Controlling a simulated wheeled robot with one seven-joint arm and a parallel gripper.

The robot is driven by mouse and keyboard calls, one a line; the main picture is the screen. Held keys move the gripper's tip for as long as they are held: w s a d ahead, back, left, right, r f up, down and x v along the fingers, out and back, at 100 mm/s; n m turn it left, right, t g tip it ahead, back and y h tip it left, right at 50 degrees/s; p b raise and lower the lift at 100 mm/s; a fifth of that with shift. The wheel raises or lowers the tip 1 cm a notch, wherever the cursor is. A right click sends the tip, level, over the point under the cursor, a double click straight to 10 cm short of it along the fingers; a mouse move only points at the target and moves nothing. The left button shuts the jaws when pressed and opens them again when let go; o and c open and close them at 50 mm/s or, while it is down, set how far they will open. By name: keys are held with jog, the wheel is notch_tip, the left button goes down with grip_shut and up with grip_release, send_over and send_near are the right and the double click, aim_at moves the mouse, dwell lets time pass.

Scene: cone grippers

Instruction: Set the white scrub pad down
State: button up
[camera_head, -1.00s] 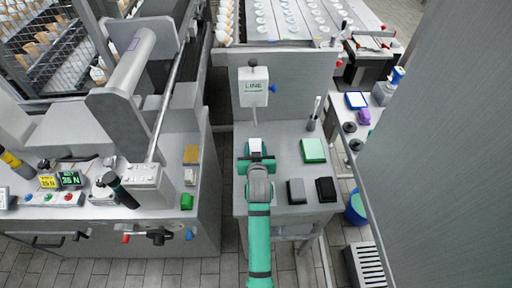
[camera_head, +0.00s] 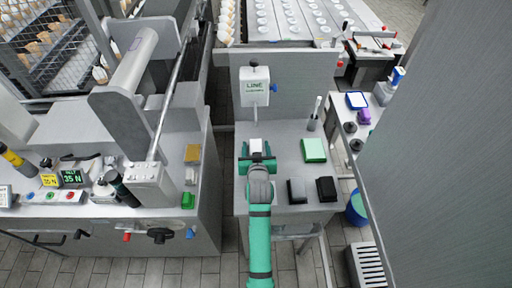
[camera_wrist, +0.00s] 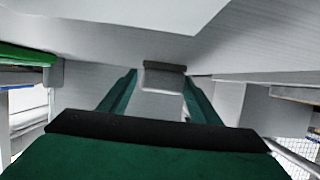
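The white scrub pad (camera_head: 256,145) is at the left part of the grey worktable (camera_head: 283,165), near the upright panel. In the wrist view, the pad (camera_wrist: 163,80) is a pale block with a dark strip along its table side. My gripper (camera_head: 256,152) is around the pad, its green fingers standing apart on either side. In the wrist view, the fingers (camera_wrist: 160,84) show small gaps beside the pad, so the gripper looks open. The pad seems to rest on the tabletop, but its contact is hard to see.
A green pad (camera_head: 314,150) lies to the right. A grey pad (camera_head: 297,190) and a black pad (camera_head: 326,188) lie near the front right edge. A brush (camera_head: 314,114) stands at the back right. The LINE box (camera_head: 254,86) is mounted on the panel behind.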

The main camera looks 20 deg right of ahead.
jog(key=shift+s+d+f, duration=0.15)
jog(key=shift+f, duration=0.65)
jog(key=shift+r, duration=0.35)
jog(key=v, duration=0.8)
jog(key=r+v, duration=0.1)
jog(key=v, duration=0.3)
jog(key=shift+w, duration=0.25)
jog(key=shift+w, duration=0.1)
jog(key=shift+a, duration=0.2)
jog(key=shift+d+f, duration=0.1)
